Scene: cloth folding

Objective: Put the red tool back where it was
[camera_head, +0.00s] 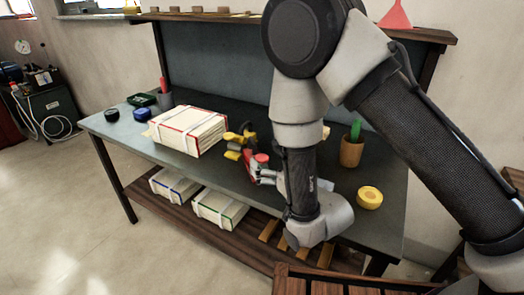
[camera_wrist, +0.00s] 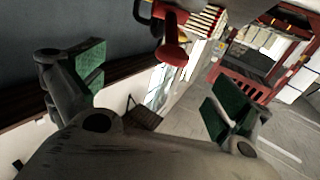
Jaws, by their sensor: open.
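The red tool (camera_wrist: 172,40) shows at the top middle of the wrist view, ahead of my gripper and between the lines of its two fingers. In the head view a red piece (camera_head: 249,160) lies on the workbench right beside my gripper (camera_head: 264,178), partly hidden by it. In the wrist view my gripper (camera_wrist: 157,88) is open and empty, its green-padded fingers wide apart. I cannot tell whether a finger touches the tool.
The workbench (camera_head: 330,205) carries a red-trimmed white box (camera_head: 190,131), a yellow and black tool (camera_head: 240,138), a brown cup (camera_head: 351,152) with a green item, and a yellow roll (camera_head: 369,197). More boxes (camera_head: 219,208) sit on the lower shelf.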

